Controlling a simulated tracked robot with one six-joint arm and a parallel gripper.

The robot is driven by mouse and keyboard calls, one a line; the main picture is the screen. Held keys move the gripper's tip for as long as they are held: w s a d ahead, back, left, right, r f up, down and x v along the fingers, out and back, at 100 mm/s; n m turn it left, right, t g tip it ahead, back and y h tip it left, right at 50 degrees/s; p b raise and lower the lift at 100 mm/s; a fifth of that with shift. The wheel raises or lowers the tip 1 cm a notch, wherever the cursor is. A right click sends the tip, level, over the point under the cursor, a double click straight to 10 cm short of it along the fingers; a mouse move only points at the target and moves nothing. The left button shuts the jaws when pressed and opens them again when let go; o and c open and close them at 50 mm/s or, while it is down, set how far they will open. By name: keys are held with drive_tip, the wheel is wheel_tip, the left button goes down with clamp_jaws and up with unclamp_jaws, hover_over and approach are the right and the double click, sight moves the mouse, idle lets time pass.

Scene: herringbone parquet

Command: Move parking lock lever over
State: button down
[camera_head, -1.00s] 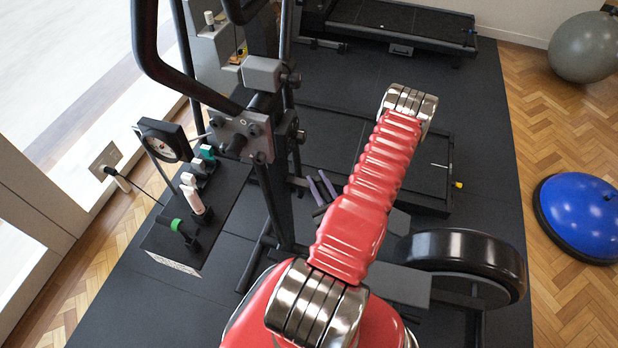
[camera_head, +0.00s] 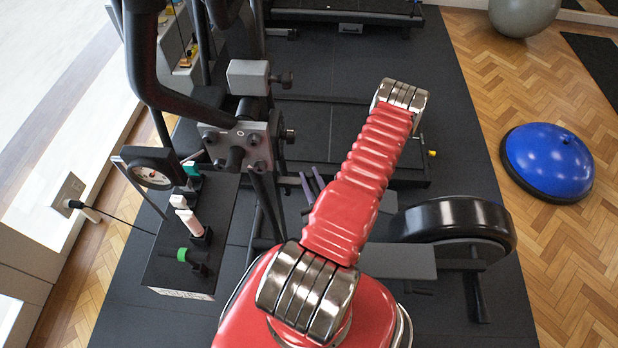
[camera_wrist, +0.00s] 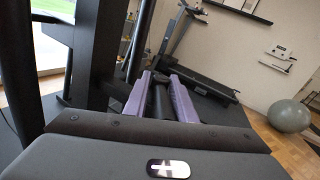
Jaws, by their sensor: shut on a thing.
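My gripper has two purple fingers (camera_wrist: 158,97), seen from behind in the wrist view. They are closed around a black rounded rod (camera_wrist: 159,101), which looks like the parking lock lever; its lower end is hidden. In the head view the purple fingers (camera_head: 312,187) show as small strips behind my red arm, low among the dark frame parts of the exercise machine (camera_head: 236,138). My arm hides much of what is near them, and the held rod cannot be made out there.
A black box with coloured levers (camera_head: 185,262) and a round gauge (camera_head: 152,168) stand at left. A black wheel (camera_head: 455,218) is right of my arm. A blue balance dome (camera_head: 548,160) and a grey ball (camera_head: 523,14) lie on the parquet. Dark mat is clear at front left.

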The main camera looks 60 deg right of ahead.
drive_tip(key=shift+w+f, duration=0.1)
drive_tip(key=c, duration=1.6)
unclamp_jaws()
drive_tip(key=shift+c, duration=0.2)
